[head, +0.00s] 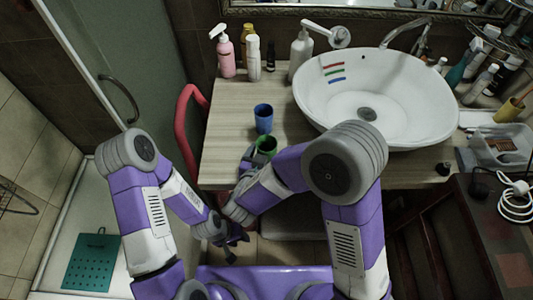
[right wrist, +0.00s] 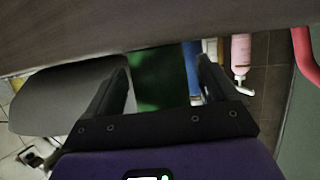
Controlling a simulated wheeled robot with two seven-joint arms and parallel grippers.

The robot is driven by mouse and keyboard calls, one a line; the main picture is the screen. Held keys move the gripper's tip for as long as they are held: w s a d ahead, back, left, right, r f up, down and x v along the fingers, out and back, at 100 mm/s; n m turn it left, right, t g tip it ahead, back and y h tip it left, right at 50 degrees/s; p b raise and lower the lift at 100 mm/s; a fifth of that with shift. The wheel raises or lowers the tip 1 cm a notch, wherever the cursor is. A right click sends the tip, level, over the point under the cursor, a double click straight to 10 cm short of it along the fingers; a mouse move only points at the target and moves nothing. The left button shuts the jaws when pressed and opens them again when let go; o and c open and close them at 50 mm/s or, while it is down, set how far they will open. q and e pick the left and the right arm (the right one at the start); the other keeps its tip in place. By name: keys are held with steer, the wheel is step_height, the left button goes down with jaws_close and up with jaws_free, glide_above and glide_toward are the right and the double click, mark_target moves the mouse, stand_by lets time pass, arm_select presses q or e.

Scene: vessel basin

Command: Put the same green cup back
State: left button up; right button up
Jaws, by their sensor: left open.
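The green cup (head: 265,146) stands on the wooden counter near its front edge, partly hidden by my right arm. The blue cup (head: 263,117) stands just behind it. My right gripper (head: 250,158) is at the near side of the green cup. In the right wrist view its fingers (right wrist: 162,78) are apart, with the green cup (right wrist: 158,82) between or just beyond them. Gaps show on both sides, so it does not grip the cup. The blue cup (right wrist: 192,68) shows in the right gap. My left gripper (head: 231,243) is open and low, in front of the counter.
The white basin (head: 420,100), with red, green and blue marks, stands right of the cups. A pink bottle (head: 226,56), a white spray bottle (head: 253,58) and a white pump bottle (head: 299,52) stand at the back. A red rail (head: 184,125) is left of the counter.

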steer(key=shift+r, duration=0.3)
steer(key=p+v, duration=0.2)
steer(key=v, duration=1)
steer(key=shift+p, duration=0.4)
steer(key=shift+f, duration=0.15)
